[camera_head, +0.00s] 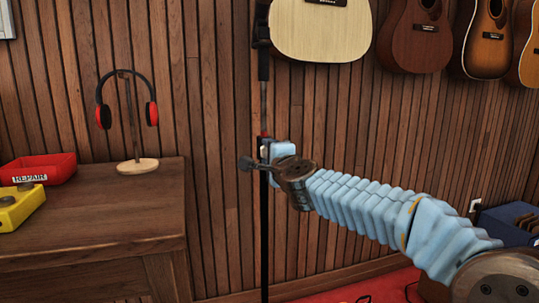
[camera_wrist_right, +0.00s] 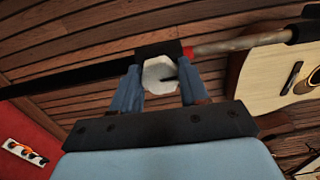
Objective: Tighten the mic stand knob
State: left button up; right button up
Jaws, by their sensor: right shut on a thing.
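The mic stand is a thin upright pole in the middle of the head view, with a black lower tube (camera_head: 265,240) and a thinner grey rod above it. In the right wrist view, a pale faceted knob (camera_wrist_right: 158,73) with a dark mark sits on the stand's black collar (camera_wrist_right: 158,49). My right gripper (camera_wrist_right: 160,85) has its two blue fingers on either side of the knob and is shut on it. In the head view, my right gripper (camera_head: 268,152) is at the stand's joint and hides the knob. My left gripper is not in view.
A wooden counter (camera_head: 90,215) at left holds a headphone stand (camera_head: 130,125), a red repair tray (camera_head: 40,170) and a yellow pedal (camera_head: 18,208). Guitars hang on the slatted wall, one pale guitar (camera_head: 320,30) close beside the stand's top. A blue bin (camera_head: 508,222) stands at right.

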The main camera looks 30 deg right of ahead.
jog(key=o, duration=1)
jog(key=shift+o, duration=0.2)
jog(key=p+v, duration=0.1)
jog(key=v, duration=1.2)
jog(key=shift+s+a, duration=0.15)
jog(key=shift+s, duration=0.2)
